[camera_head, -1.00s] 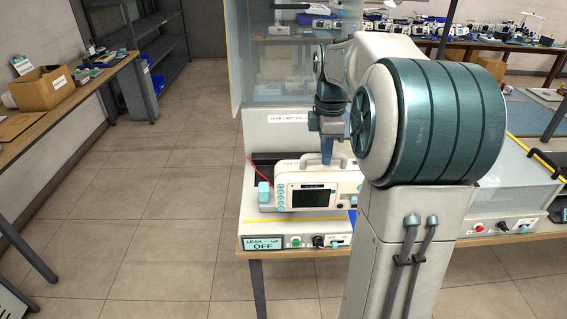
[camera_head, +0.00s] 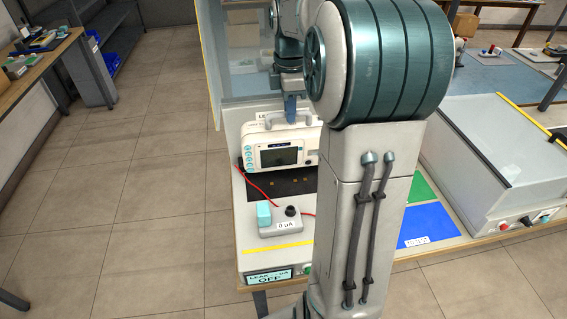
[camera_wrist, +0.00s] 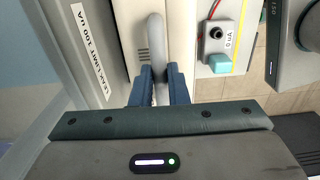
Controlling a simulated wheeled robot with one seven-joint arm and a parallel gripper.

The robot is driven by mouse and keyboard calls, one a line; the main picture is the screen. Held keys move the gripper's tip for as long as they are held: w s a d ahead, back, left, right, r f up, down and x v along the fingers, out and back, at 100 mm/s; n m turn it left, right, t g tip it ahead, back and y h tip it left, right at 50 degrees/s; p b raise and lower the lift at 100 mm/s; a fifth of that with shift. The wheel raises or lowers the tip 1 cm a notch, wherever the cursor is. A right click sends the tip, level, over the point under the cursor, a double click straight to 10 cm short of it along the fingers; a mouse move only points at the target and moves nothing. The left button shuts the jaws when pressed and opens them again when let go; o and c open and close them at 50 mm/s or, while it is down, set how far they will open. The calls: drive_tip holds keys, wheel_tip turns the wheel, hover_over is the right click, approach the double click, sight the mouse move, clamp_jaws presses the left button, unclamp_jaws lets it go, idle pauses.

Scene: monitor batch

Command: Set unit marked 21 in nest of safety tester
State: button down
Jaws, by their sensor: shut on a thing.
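A cream monitor unit (camera_head: 255,146) with a dark screen and light-blue buttons hangs upright from its top handle. The handle also shows in the wrist view (camera_wrist: 156,30). No number 21 is legible on it. My gripper (camera_head: 291,108) is shut on the handle; in the wrist view its blue fingers (camera_wrist: 156,88) stand either side of it. The safety tester (camera_head: 240,222) is a light bench unit with a clear raised guard. Its dark nest (camera_head: 290,185) lies below and in front of the unit, partly hidden by my arm. Whether the unit touches it, I cannot tell.
A small grey box (camera_head: 282,229) reading 0 uA, with a cyan block (camera_head: 263,213) and red lead, sits before the nest.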

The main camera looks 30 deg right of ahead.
sight(290, 140)
wheel_tip(290, 140, down, 9)
drive_tip(key=shift+f, duration=0.15)
idle(0.4)
drive_tip(key=shift+f, duration=0.2)
drive_tip(key=c, duration=1.4)
unclamp_jaws()
drive_tip(key=shift+s, duration=0.1)
